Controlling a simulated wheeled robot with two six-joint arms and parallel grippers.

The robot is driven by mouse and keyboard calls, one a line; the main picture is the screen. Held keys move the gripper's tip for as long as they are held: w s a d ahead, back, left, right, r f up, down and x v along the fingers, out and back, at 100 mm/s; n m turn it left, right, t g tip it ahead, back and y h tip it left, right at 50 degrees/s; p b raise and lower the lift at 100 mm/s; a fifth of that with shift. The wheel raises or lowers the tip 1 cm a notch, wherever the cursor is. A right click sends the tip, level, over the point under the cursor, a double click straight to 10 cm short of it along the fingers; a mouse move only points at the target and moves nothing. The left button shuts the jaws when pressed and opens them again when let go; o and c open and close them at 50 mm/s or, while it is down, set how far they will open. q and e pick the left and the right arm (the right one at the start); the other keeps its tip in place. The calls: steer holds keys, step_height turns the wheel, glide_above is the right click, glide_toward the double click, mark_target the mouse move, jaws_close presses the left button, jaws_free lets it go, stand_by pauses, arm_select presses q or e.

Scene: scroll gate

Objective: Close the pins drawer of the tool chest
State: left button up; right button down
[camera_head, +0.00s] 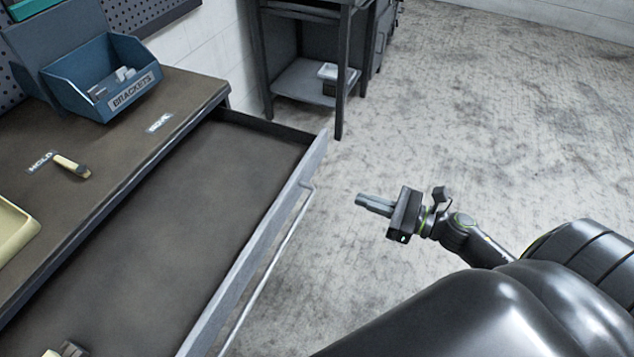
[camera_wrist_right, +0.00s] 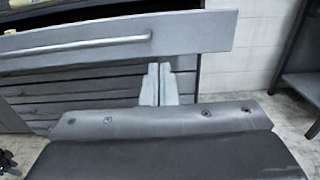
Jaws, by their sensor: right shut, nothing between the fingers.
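A wide drawer (camera_head: 205,210) of the tool chest is pulled out, its visible dark floor mostly bare. No label on it can be read, so I cannot tell if it is the pins drawer. Its grey front (camera_head: 257,232) carries a long bar handle (camera_head: 277,254); the front (camera_wrist_right: 205,32) and handle (camera_wrist_right: 85,46) also show in the right wrist view. My right gripper (camera_head: 360,200) is shut and empty, right of the drawer front and apart from it, pointing toward it. In the wrist view its fingertips (camera_wrist_right: 160,66) show near the front's lower edge. My left gripper is not in view.
The worktop (camera_head: 120,150) holds a blue brackets bin (camera_head: 85,95), a light-handled tool (camera_head: 72,166) and a yellowish tray (camera_head: 12,232). A small cut-off item (camera_head: 68,350) shows at the bottom left. A dark stand (camera_head: 305,85) is behind. The floor around the gripper is clear.

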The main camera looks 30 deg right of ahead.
mark_target(211, 153)
steer(key=p+x, duration=0.4)
steer(key=x, duration=0.6)
steer(key=shift+w+a+r, duration=0.15)
steer(key=shift+w+a, duration=0.1)
steer(key=shift+w, duration=0.05)
steer(key=shift+w+a, duration=0.4)
steer(key=shift+w, duration=0.15)
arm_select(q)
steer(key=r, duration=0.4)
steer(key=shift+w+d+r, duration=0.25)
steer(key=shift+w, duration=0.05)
arm_select(e)
steer(key=shift+x, duration=0.75)
steer(key=b+x, duration=0.2)
steer(key=x, duration=0.8)
steer(key=shift+a, duration=0.1)
steer(key=b+x, duration=0.6)
steer(key=x, duration=1.1)
steer(key=shift+w+a+b, duration=0.35)
steer(key=shift+w+b, duration=0.05)
steer(key=shift+w, duration=0.05)
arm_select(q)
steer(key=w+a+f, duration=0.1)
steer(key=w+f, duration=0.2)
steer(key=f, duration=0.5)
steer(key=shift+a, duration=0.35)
arm_select(e)
steer(key=shift+r, duration=0.2)
